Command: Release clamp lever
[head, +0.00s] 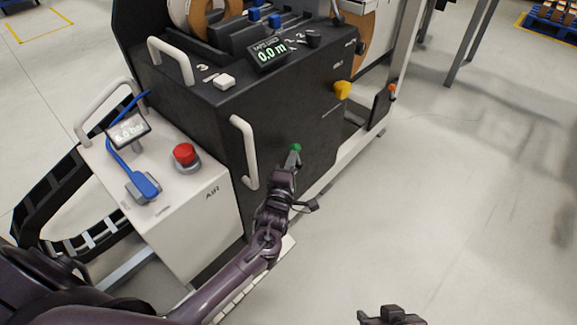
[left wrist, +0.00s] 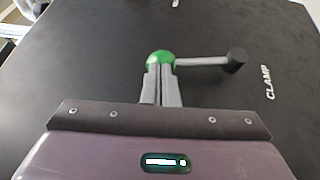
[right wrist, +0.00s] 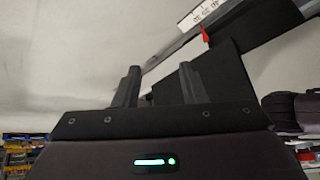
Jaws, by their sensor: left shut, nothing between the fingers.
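The clamp lever has a green knob (left wrist: 160,62) on a grey rod (left wrist: 203,62) that runs sideways to a black hub (left wrist: 236,60). In the left wrist view it lies against the dark machine side, left of the CLAMP label (left wrist: 268,82). The green knob also shows in the head view (head: 296,148). My left gripper (left wrist: 160,84) is shut and empty, its fingertips right at the knob; contact cannot be told. It also shows in the head view (head: 293,160). My right gripper (right wrist: 160,72) is open and empty; its top shows at the bottom of the head view (head: 392,316).
The black machine (head: 200,100) has a white handle (head: 245,150), a yellow knob (head: 342,90) and a display (head: 268,53). A white AIR cabinet (head: 190,215) with a red button (head: 185,153) stands left of my left arm. The floor at right is clear.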

